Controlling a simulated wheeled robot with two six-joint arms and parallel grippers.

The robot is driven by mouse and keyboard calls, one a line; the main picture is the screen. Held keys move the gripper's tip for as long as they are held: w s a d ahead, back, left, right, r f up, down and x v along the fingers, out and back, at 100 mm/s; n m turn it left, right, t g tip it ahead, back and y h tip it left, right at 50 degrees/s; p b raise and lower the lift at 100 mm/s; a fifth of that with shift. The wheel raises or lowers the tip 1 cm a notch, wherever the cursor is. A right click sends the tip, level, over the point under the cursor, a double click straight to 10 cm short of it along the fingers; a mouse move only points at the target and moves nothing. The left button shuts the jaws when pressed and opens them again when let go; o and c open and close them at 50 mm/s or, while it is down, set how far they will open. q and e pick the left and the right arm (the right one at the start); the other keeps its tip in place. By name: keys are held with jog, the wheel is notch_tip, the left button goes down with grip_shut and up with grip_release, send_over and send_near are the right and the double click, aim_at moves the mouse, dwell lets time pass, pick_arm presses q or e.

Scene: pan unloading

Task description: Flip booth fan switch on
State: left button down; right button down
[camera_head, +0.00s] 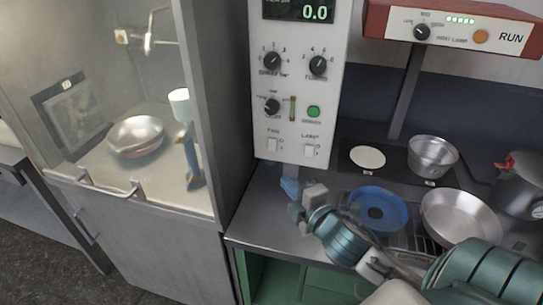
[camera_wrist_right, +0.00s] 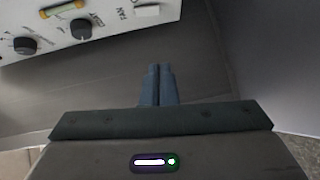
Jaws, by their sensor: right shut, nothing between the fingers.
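The white fan switch (camera_head: 272,144) sits low on the left of the white control panel (camera_head: 292,85), under the label FAN. It also shows at the top edge of the right wrist view (camera_wrist_right: 147,10). I cannot tell which way its rocker is tipped. My right gripper (camera_head: 290,187) is shut and empty. It is below the panel, a little below and to the right of the fan switch, and apart from it. In the right wrist view its closed fingers (camera_wrist_right: 158,85) point toward the panel's lower edge. My left gripper is not in view.
A second switch (camera_head: 310,150) is right of the fan switch, with knobs and a green button (camera_head: 313,111) above. A glass-fronted booth (camera_head: 95,190) with a pan (camera_head: 136,134) is left. A blue ring dish (camera_head: 362,202), metal pan (camera_head: 437,222) and pot (camera_head: 432,142) crowd the right counter.

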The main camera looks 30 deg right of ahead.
jog(key=p, duration=0.3)
send_near(272, 145)
jog(key=w+a+f, duration=0.2)
jog(key=w+a, duration=0.2)
jog(key=w+d, duration=0.1)
jog(key=w+d+p, duration=0.1)
jog(key=w+d, duration=0.1)
jog(key=shift+f, duration=0.3)
jog(key=shift+a, duration=0.1)
